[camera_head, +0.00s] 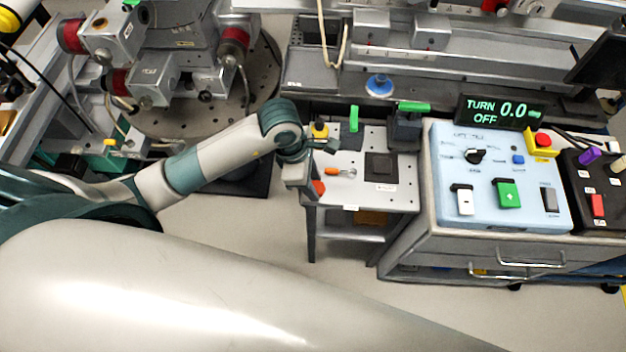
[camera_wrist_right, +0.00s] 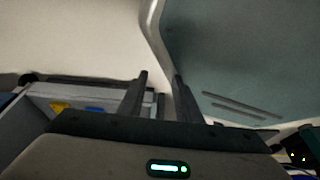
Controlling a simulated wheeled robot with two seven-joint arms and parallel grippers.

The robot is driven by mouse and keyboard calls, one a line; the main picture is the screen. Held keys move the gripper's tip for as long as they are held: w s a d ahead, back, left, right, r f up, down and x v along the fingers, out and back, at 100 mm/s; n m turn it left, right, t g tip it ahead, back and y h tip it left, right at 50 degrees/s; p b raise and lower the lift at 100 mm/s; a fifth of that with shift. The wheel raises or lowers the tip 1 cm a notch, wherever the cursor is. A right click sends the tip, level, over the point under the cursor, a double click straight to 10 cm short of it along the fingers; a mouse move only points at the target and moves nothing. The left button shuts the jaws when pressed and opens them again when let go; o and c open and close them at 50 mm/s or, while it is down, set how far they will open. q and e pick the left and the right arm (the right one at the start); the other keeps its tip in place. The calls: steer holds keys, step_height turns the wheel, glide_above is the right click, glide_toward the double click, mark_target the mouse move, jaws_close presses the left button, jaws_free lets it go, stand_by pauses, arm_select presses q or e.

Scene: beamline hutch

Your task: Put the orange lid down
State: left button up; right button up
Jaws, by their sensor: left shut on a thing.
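My left gripper (camera_head: 311,182) is over the left edge of a small grey table (camera_head: 395,200), its fingers small and partly hidden by my own wrist. An orange-red piece, which looks like the orange lid (camera_head: 319,187), shows right at the gripper. The gripper is shut on it. I cannot tell whether the lid touches the table top. My right gripper (camera_wrist_right: 161,78) shows only in the right wrist view. Its two dark fingers stand apart with nothing between them.
On the table are an orange-handled tool (camera_head: 340,171), a black square pad (camera_head: 380,167), a yellow-topped item (camera_head: 320,130) and a green-topped block (camera_head: 353,120). A control panel (camera_head: 480,180) on a drawer cabinet stands to the right. The table's front right is clear.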

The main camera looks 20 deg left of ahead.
arm_select(q)
steer(key=shift+f, duration=0.15)
steer(key=o, duration=1.2)
steer(key=shift+c, duration=0.2)
steer(key=shift+a+r, duration=0.1)
steer(key=shift+r, duration=0.2)
steer(key=b+v, duration=0.2)
steer(key=v, duration=0.9)
steer(key=shift+r, duration=0.3)
arm_select(e)
steer(key=w+a+r+t, duration=0.2)
steer(key=w+a, duration=0.1)
steer(key=w, duration=0.4)
steer(key=shift+w+y, duration=0.15)
steer(key=shift+y, duration=0.25)
arm_select(q)
steer(key=shift+a, duration=0.1)
arm_select(e)
steer(key=shift+w, duration=0.1)
